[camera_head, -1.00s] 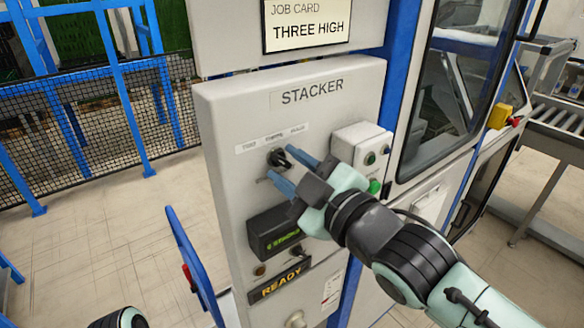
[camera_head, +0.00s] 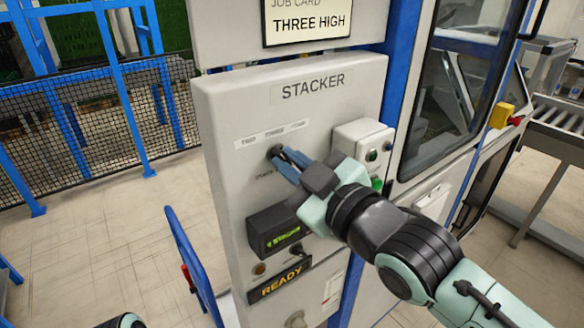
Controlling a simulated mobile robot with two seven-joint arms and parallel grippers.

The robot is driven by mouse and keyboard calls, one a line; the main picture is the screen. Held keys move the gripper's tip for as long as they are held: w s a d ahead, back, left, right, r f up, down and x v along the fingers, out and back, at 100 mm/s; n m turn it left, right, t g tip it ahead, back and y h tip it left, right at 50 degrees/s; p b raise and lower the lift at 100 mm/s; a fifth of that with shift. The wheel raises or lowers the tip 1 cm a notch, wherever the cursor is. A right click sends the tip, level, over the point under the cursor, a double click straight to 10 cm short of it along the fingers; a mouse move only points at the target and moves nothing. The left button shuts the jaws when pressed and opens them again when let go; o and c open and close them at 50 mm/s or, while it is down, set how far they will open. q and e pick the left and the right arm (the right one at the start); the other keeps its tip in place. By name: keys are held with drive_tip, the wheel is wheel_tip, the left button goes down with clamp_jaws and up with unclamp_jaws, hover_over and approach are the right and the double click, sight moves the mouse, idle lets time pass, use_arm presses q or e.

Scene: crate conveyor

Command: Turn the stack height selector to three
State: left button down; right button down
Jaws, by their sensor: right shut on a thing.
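The stack height selector (camera_head: 274,153) is a small dark knob on the light grey STACKER panel (camera_head: 232,100). A label strip (camera_head: 272,134) with three words, TWO, THREE and FOUR, runs above it. My right gripper (camera_head: 280,155) has its blue fingers shut on the knob, and they hide most of it. I cannot tell which word the knob points at. A job card (camera_head: 307,22) above the panel reads THREE HIGH. My left gripper is not in view; only a bit of my left arm shows at the bottom left.
A small display (camera_head: 274,230) with green text and a READY sign (camera_head: 279,279) are below the selector. A white button box (camera_head: 362,145) with green buttons is just right of my gripper. A blue rail (camera_head: 190,258) stands left of the panel, with open floor beyond.

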drive_tip(key=m+b, duration=0.1)
drive_tip(key=m, duration=0.2)
drive_tip(key=shift+f+b, duration=0.15)
drive_tip(key=shift+b, duration=0.25)
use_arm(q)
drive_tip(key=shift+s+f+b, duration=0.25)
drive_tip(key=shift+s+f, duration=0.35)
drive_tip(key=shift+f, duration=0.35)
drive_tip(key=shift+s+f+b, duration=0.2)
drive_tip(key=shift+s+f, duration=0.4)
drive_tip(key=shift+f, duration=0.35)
use_arm(e)
drive_tip(key=shift+m, duration=1.6)
drive_tip(key=c, duration=1.2)
unclamp_jaws()
drive_tip(key=shift+s, duration=0.1)
